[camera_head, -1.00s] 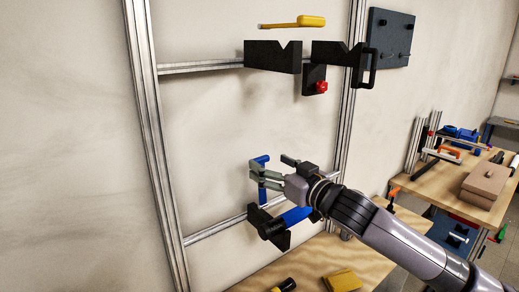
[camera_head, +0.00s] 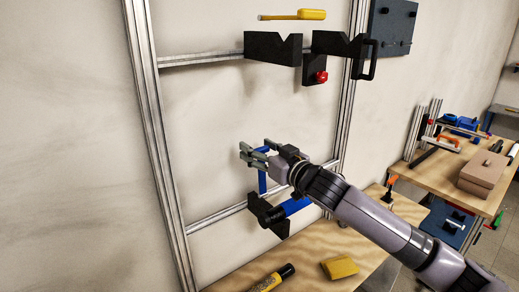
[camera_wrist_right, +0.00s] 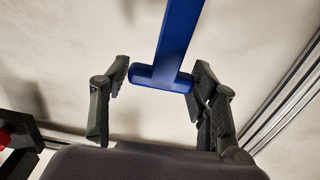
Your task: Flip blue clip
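The blue clip (camera_head: 262,183) stands upright at the lower rail of the frame, beside a black block (camera_head: 262,212) and a blue cylinder (camera_head: 294,206). Its top end is partly hidden by my right gripper (camera_head: 257,150). In the right wrist view the blue clip (camera_wrist_right: 176,40) ends in a short crossbar between the fingers of my right gripper (camera_wrist_right: 160,76). The fingers are apart. The left finger shows a gap to the crossbar; the right one is very close to it, and I cannot tell whether they touch. My left gripper is not in view.
Black V-shaped holders (camera_head: 273,47) and a red knob (camera_head: 321,77) sit on the upper rail (camera_head: 200,61), below a yellow-handled tool (camera_head: 308,15). A yellow block (camera_head: 340,267) and a yellow-black tube (camera_head: 270,279) lie on the wooden bench (camera_head: 308,250). A cluttered table (camera_head: 440,176) stands right.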

